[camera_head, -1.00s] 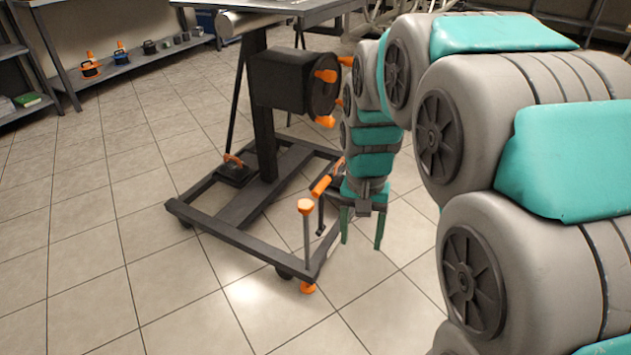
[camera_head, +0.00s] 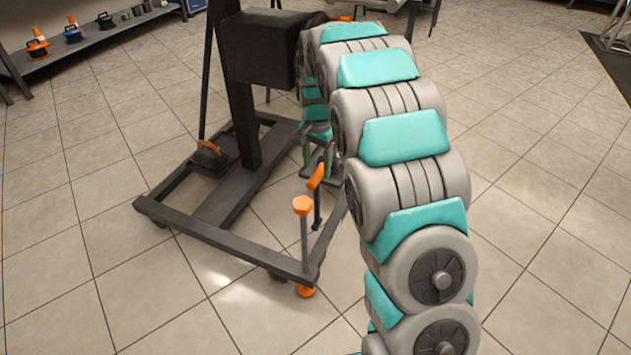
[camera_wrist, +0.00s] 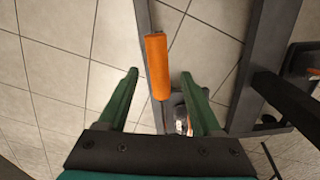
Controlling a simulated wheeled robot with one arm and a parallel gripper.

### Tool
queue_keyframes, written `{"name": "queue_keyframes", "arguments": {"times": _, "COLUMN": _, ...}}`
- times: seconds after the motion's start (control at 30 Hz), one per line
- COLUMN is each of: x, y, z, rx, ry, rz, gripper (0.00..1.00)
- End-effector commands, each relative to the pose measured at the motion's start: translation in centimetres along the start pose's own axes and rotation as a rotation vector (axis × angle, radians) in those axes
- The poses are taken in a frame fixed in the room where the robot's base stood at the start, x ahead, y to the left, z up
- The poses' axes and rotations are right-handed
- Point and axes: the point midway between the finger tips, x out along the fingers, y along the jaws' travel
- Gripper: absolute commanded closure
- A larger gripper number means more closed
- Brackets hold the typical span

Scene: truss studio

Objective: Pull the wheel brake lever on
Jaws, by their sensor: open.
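The wheel brake lever has an orange handle (camera_head: 316,177) on a dark upright bar at the right side of the wheeled stand's base frame (camera_head: 230,238). The handle leans up and to the right in the head view. My gripper (camera_head: 318,174) is open just behind the handle, partly hidden by it and by my arm. In the wrist view, the orange handle (camera_wrist: 158,62) lies between the two green fingers of my gripper (camera_wrist: 159,73), with gaps on both sides. I cannot tell whether the handle is at fingertip depth.
An orange-topped post (camera_head: 303,207) stands at the frame's near corner, close to the lever. A dark box (camera_head: 268,47) hangs on the stand's column above. An orange-handled pedal (camera_head: 208,152) sits on the far left of the base. Floor in front is clear.

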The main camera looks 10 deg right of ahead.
Motion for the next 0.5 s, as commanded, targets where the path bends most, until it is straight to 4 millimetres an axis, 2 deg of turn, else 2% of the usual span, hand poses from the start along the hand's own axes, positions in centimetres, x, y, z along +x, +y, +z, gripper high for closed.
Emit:
{"name": "queue_keyframes", "arguments": {"times": 0.3, "x": 4.7, "y": 0.1, "z": 0.2, "rx": -0.001, "ry": -0.004, "rz": 0.004, "gripper": 0.34}}
{"name": "queue_keyframes", "arguments": {"times": 0.5, "x": 6.8, "y": 0.1, "z": 0.1, "rx": -0.001, "ry": -0.003, "rz": 0.003, "gripper": 0.34}}
